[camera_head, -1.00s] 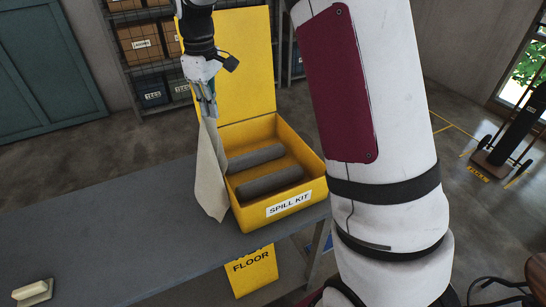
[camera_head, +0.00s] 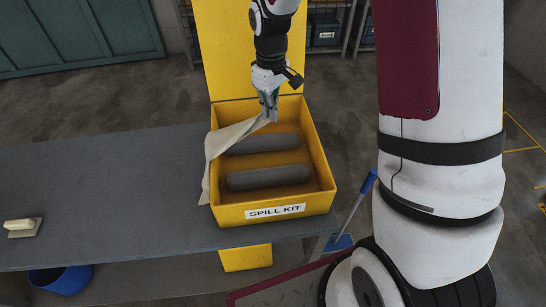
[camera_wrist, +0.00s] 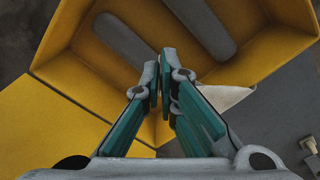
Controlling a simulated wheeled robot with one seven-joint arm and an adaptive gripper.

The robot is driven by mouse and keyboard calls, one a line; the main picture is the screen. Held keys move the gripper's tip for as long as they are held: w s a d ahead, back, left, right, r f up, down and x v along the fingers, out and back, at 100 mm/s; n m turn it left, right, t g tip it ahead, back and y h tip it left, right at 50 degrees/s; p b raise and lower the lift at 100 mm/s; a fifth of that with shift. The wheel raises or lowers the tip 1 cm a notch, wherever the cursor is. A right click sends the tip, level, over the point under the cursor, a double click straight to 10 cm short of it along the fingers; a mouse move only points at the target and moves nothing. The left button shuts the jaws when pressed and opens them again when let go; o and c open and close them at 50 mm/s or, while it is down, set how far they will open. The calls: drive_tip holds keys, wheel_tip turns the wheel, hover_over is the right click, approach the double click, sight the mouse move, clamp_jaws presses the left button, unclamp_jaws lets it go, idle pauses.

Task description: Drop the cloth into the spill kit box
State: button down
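The yellow spill kit box (camera_head: 328,188) stands open on the grey table with its lid raised at the back and two dark grey rolls (camera_head: 268,178) inside. My gripper (camera_head: 269,114) is over the back part of the box. It is shut on a corner of the beige cloth (camera_head: 226,138). The cloth stretches left from the fingertips, over the box's left wall, and hangs down outside it. In the wrist view the fingers (camera_wrist: 158,85) are close together above the box, and a piece of the cloth (camera_wrist: 226,96) shows to their right.
The grey table (camera_head: 110,190) is mostly bare left of the box. A small cream block (camera_head: 22,227) lies at its left edge. A blue bin (camera_head: 60,279) is below the table. A blue-handled tool (camera_head: 358,200) leans right of the box.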

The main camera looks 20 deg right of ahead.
drive_tip(key=shift+f+b, duration=1)
drive_tip(key=shift+f, duration=1.8)
drive_tip(key=c, duration=2.3)
unclamp_jaws()
drive_tip(key=o, duration=0.5)
drive_tip(key=shift+o, duration=0.4)
drive_tip(key=o, duration=0.5)
drive_tip(key=o, duration=0.7)
drive_tip(key=shift+o, duration=0.2)
drive_tip(key=shift+r, duration=0.15)
drive_tip(key=shift+r+p, duration=1.05)
drive_tip(key=shift+r, duration=1.55)
